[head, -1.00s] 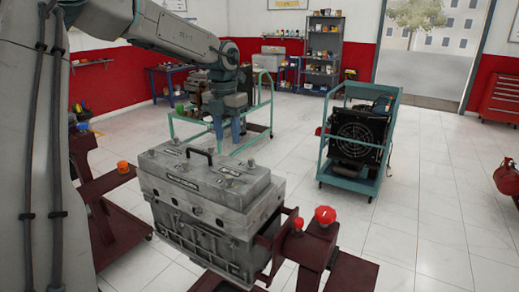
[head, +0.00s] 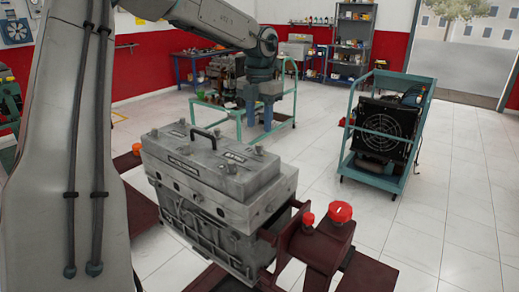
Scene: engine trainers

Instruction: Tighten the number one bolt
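A grey engine block (head: 215,190) with a black handle (head: 204,137) on its flat top cover sits on a dark red stand (head: 318,245) in the middle of the head view. Several round bolt heads show on the cover, one near its far right corner (head: 258,149). I cannot tell which is number one. My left gripper (head: 260,120) points down beyond the far right side of the cover, apart from the bolts. Its two bluish fingers look apart, with nothing seen between them. My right gripper is not in view.
Red knobs (head: 339,212) top the stand at the front right. A teal cart with a black fan unit (head: 381,130) stands to the right. A green-framed cart (head: 294,100) stands behind my gripper.

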